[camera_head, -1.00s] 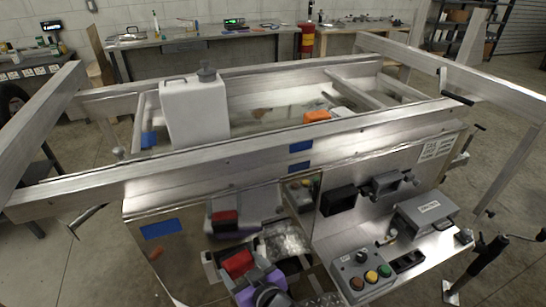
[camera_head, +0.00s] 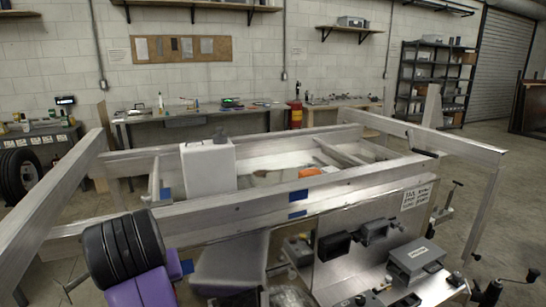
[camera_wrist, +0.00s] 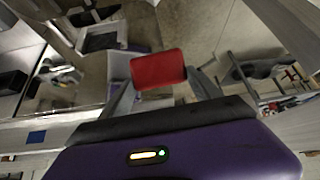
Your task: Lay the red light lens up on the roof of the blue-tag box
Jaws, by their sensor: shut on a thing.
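The red light lens (camera_wrist: 158,68) is a small red block in the wrist view. It is held between the fingertips of my gripper (camera_wrist: 160,80), which is shut on it and holds it in the air. In the head view my purple and black arm rises at the lower left. The lens and fingertips are not visible there. A blue tag (camera_wrist: 37,137) also shows on bright metal at the left of the wrist view. The box's roof cannot be made out clearly.
A white jug (camera_head: 208,168) and an orange item (camera_head: 308,172) sit inside the aluminium trailer frame (camera_head: 250,205). A grey case (camera_head: 416,260) stands on the shelf at the lower right. Long metal rails flank the frame.

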